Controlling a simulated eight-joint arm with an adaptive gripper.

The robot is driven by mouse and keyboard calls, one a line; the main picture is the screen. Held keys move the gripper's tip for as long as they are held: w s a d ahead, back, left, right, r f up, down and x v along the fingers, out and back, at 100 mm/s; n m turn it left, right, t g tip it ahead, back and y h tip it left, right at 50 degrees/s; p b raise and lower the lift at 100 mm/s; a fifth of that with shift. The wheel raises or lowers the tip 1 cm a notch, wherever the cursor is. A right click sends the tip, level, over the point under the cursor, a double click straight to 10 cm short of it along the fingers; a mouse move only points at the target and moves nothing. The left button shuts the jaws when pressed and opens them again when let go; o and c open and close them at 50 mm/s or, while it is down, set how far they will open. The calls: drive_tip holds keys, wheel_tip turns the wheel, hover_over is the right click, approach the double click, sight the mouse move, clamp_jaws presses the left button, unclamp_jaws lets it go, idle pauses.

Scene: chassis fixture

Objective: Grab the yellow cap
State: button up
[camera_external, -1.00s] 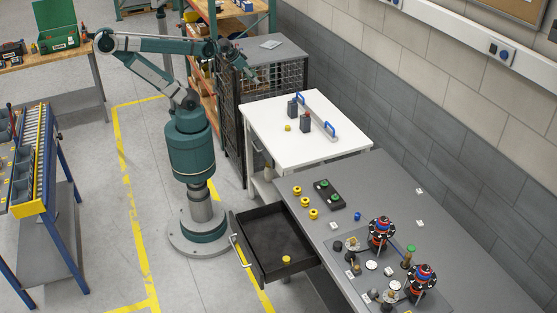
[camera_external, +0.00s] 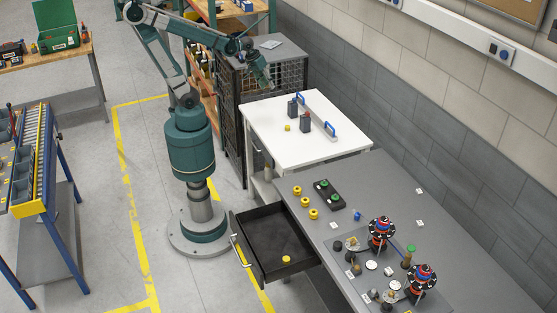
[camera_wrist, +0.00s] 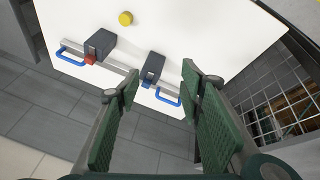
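A small round yellow cap (camera_external: 288,128) sits on the white tabletop, in front of the dark blocks; it also shows near the top of the wrist view (camera_wrist: 125,18). More yellow caps stand on the grey bench (camera_external: 305,202), and one lies in the open black drawer (camera_external: 286,260). My gripper (camera_external: 270,82) is above the far-left edge of the white table, apart from every cap. In the wrist view its green fingers (camera_wrist: 160,80) are spread wide with nothing between them.
Two dark blocks (camera_external: 305,122) stand along a rail with blue handles (camera_external: 330,129) on the white table (camera_external: 270,150). A wire cage (camera_external: 285,75) is beside my gripper. The grey bench (camera_external: 350,260) holds a button box and reel-like fixtures. The table's front is clear.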

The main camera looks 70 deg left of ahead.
drive_tip(key=w+d+f+n+g+p, duration=0.1)
drive_tip(key=w+d+f+n+g, duration=0.1)
drive_tip(key=w+d+f+n, duration=0.3)
drive_tip(key=n+g+p, duration=0.2)
drive_tip(key=n, duration=0.1)
approach(288, 126)
drive_tip(key=shift+w+a+f+y, duration=0.15)
drive_tip(key=shift+w+y, duration=0.05)
drive_tip(key=shift+y, duration=0.1)
drive_tip(key=shift+d+f+n+g, duration=0.3)
drive_tip(key=shift+f, duration=0.25)
drive_tip(key=shift+f, duration=0.1)
drive_tip(key=shift+f, duration=1.15)
drive_tip(key=shift+f, duration=0.2)
drive_tip(key=shift+s+f+b, duration=0.1)
drive_tip(key=shift+f+b, duration=0.35)
drive_tip(key=shift+f, duration=2)
drive_tip(key=c, duration=0.7)
